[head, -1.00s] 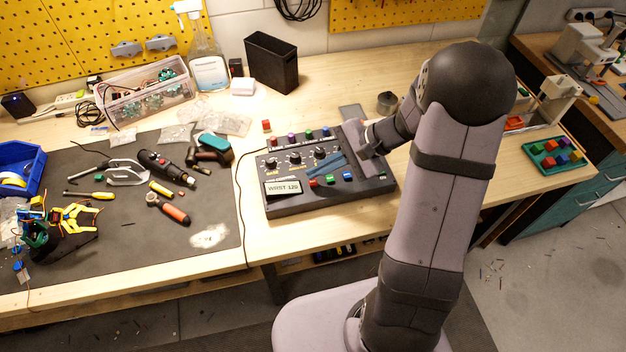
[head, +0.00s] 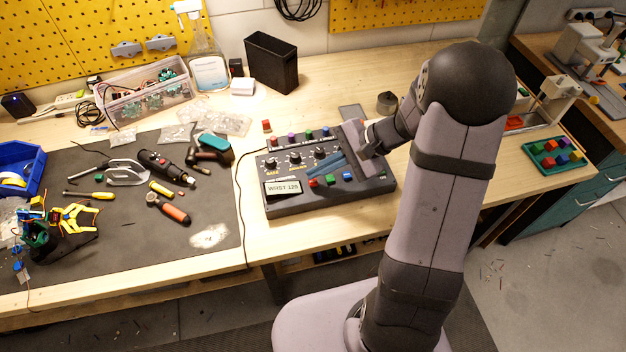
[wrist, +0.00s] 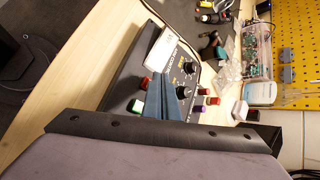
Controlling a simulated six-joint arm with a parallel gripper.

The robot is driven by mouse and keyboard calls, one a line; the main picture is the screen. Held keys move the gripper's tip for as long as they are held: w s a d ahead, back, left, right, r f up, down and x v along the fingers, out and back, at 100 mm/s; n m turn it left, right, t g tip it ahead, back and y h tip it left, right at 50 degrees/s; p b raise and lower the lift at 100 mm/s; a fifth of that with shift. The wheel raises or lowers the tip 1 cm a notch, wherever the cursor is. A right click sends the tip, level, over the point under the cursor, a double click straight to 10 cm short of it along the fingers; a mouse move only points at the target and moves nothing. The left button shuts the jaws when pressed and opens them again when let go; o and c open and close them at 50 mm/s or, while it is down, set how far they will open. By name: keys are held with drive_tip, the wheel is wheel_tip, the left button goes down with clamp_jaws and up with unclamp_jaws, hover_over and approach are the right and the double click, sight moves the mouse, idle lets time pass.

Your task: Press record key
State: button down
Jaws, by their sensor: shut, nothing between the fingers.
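The dark control box (head: 285,207) stands on the wooden bench, with a small lit display, several knobs and coloured keys. A red key (head: 313,183) is at the left of its front row, beside a green key (head: 330,180) and a blue key (head: 347,177). No key label is legible, so I cannot tell which is record. My gripper (head: 312,168) is shut and empty, its blue-grey fingers low over the panel between the knobs and front keys. Contact cannot be told.
The back row holds more keys, including a purple key (head: 291,137). A small red block (head: 266,125) lies behind the box. A black bin (head: 271,63) stands further back. Tools lie on the dark mat (head: 125,255) at left. Bench in front of the box is clear.

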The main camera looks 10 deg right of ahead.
sight(318, 184)
drive_tip(key=shift+f, duration=0.1)
drive_tip(key=shift+f+b, duration=0.35)
drive_tip(key=shift+b, duration=0.05)
drive_tip(key=shift+f+b, duration=0.4)
drive_tip(key=shift+f, duration=0.05)
idle(0.8)
drive_tip(key=shift+r, duration=0.15)
drive_tip(key=shift+r+p, duration=0.75)
drive_tip(key=shift+r, duration=0.1)
drive_tip(key=shift+r+p, duration=2)
drive_tip(key=shift+r, duration=0.45)
drive_tip(key=shift+f, duration=0.1)
